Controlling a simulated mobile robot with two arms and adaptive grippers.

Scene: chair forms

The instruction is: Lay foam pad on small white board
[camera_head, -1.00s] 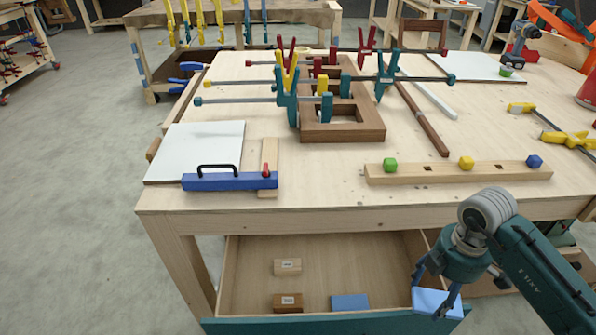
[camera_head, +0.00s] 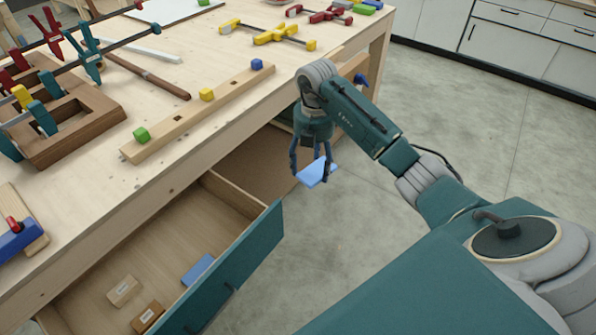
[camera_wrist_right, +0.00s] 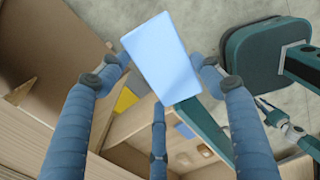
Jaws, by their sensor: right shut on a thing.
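My right gripper (camera_head: 311,170) is shut on a light blue foam pad (camera_head: 317,172), in front of the workbench's right part and to the right of the open drawer. In the right wrist view the pad (camera_wrist_right: 162,58) is a flat rectangle between the fingers of the gripper (camera_wrist_right: 160,66). A white board (camera_head: 172,9) lies on the bench at the top of the head view, partly cut off by the frame edge. My left gripper is not in view.
The open drawer (camera_head: 236,207) holds a blue block (camera_head: 198,269) and two wooden blocks (camera_head: 124,290) (camera_head: 147,317). A wooden rail (camera_head: 181,124) with coloured cubes lies along the bench edge. Clamps (camera_head: 276,35) and a brown frame (camera_head: 95,115) are on the bench. Floor at right is clear.

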